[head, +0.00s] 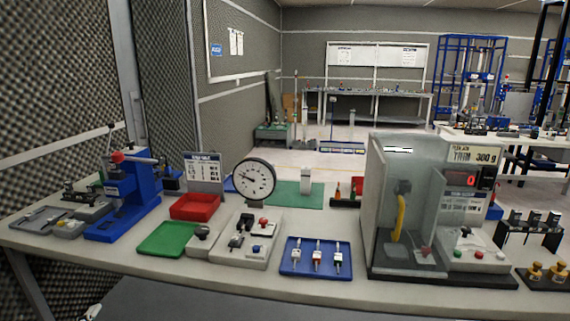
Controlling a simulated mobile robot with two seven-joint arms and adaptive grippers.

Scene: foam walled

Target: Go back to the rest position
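Neither of my grippers can be made out in the head view. A small pale shape shows at the lower left edge, below the table, and I cannot tell what it is. The long light workbench (226,277) stands in front of me with its equipment on it. No gripper or arm is seen over the bench or touching anything on it.
On the bench are a blue press (122,200), green tray (168,239), red bin (194,207), dial gauge (254,179), blue tray (290,265) and clear-walled test box (405,165). Black racks (528,232) stand at right. Bare strips run along the front edge.

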